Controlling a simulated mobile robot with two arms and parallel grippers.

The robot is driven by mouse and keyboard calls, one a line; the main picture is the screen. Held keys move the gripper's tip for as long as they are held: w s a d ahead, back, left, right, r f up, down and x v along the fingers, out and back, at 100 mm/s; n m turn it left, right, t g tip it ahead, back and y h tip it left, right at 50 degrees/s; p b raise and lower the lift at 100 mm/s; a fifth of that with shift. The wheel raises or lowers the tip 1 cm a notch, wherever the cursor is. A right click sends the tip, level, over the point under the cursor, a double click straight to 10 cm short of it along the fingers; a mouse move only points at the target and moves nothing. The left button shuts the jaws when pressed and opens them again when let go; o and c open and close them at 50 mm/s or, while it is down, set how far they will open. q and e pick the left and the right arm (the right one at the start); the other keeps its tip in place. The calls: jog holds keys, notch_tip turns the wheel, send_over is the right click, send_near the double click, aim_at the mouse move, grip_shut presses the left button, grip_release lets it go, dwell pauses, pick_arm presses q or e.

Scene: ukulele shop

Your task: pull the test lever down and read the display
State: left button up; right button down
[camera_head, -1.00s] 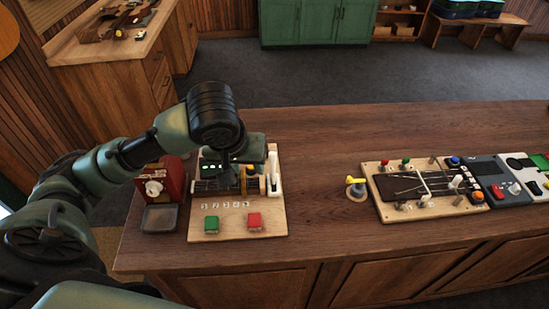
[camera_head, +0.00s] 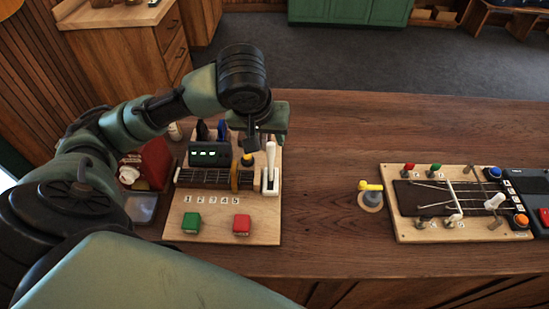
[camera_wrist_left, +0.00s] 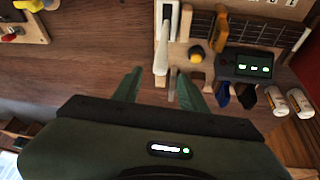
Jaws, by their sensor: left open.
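The test board (camera_head: 185,225) lies on the counter with a white lever (camera_head: 270,165) standing upright at its right side. The lever also shows in the left wrist view (camera_wrist_left: 165,35). The small black display (camera_head: 209,153) has lit green characters, too small to read; the left wrist view shows it too (camera_wrist_left: 250,65). My left gripper (camera_head: 264,130) is above the board's back right, just behind the lever's top in the head view. In the left wrist view its open fingers (camera_wrist_left: 159,88) stand either side of the lever's end; contact cannot be told. My right gripper is out of view.
A green button (camera_head: 191,223) and a red button (camera_head: 242,224) sit on the board's front. A yellow knob (camera_head: 247,160) is beside the lever. A red box (camera_head: 155,160) stands left. Bare counter (camera_head: 320,190) separates the board from another fixture (camera_head: 405,230).

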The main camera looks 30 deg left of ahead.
aim_at(270, 147)
pick_arm(q)
jog(key=shift+w+f+b, duration=0.1)
jog(key=shift+f+b, duration=0.3)
jog(key=shift+f, duration=0.5)
jog(key=shift+w+f, duration=0.1)
jog(key=shift+f, duration=0.2)
jog(key=shift+w+f, duration=0.15)
jog(key=shift+f, duration=0.35)
jog(key=x, duration=0.6)
jog(key=shift+w+a+f, duration=0.1)
jog(key=shift+w+f, duration=0.05)
jog(key=shift+f, duration=0.1)
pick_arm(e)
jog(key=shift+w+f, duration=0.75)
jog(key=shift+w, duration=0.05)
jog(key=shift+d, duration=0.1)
pick_arm(q)
jog(key=c, duration=0.3)
grip_shut()
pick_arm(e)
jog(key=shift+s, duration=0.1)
